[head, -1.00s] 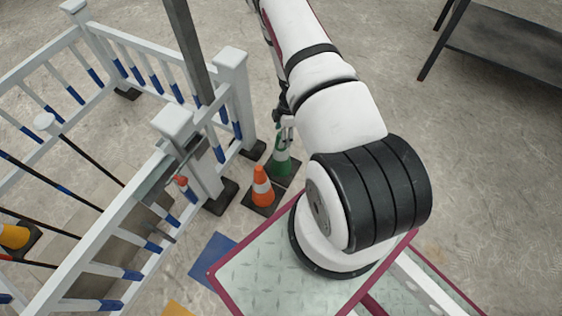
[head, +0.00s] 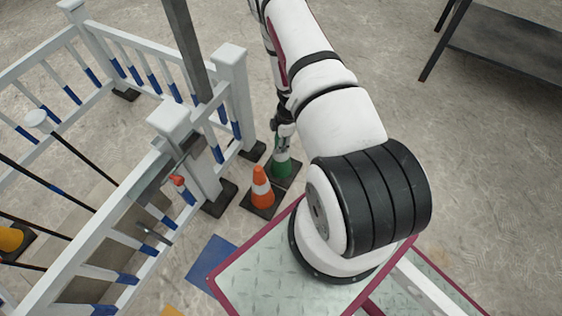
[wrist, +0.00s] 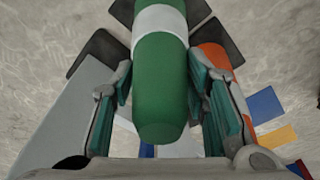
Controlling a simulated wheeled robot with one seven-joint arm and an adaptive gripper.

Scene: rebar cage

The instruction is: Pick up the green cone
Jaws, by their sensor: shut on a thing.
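The green cone (head: 281,169) with a white band and dark square base stands on the floor just behind the orange cone. My gripper (head: 283,143) reaches down to it from above and covers its upper part in the head view. In the wrist view, the green cone (wrist: 161,95) lies between the two teal-padded fingers of my gripper (wrist: 160,84), which is shut on it. The cone looks upright. I cannot tell whether its base is off the floor.
The orange cone (head: 262,188) stands close beside the green one. A white railing (head: 232,95) with blue-marked bars is to the left, with a yellow cone (head: 12,238) inside it. A blue patch (head: 213,258) lies in front. A dark table (head: 505,45) is at the upper right.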

